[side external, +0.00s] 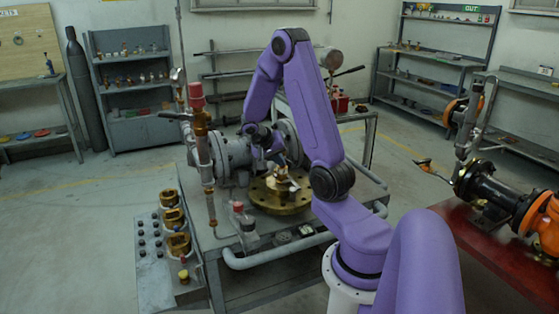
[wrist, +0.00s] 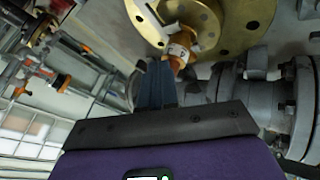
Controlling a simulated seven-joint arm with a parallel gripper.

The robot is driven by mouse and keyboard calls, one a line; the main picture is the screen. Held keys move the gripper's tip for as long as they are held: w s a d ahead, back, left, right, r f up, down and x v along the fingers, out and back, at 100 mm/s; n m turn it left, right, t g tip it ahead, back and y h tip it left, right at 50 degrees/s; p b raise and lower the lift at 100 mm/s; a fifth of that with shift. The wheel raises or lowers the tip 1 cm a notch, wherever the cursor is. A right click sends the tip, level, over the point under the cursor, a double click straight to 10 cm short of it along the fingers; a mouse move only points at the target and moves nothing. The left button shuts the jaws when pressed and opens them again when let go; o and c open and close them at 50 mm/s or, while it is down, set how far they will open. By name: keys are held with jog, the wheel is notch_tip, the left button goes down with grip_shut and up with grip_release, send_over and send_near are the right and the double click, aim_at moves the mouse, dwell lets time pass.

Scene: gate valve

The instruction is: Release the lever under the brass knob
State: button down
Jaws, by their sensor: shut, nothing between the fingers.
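My gripper (side external: 274,158) points down above the round brass flange (side external: 262,199) on the grey work table. In the wrist view my gripper (wrist: 158,66) has its dark blue fingers together, with nothing held. A small brass-orange knob-like part (wrist: 182,44) with pale patches stands on the brass flange (wrist: 236,12), just beyond the fingertips and slightly right. In the side view a small brass and white part (side external: 283,180) shows there. I cannot tell whether the fingertips touch it. I cannot make out a lever under it.
A grey flanged valve body (side external: 236,152) stands behind the brass flange. A vertical pipe with a red cap (side external: 196,92) rises at the table's left. A panel with brass fittings (side external: 173,218) stands at front left. A red bench (side external: 470,240) is at right.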

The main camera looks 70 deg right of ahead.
jog(key=s+v, duration=0.2)
jog(key=v, duration=0.7)
jog(key=shift+s+a+r, duration=0.25)
jog(key=shift+a+r, duration=0.15)
jog(key=shift+a, duration=0.05)
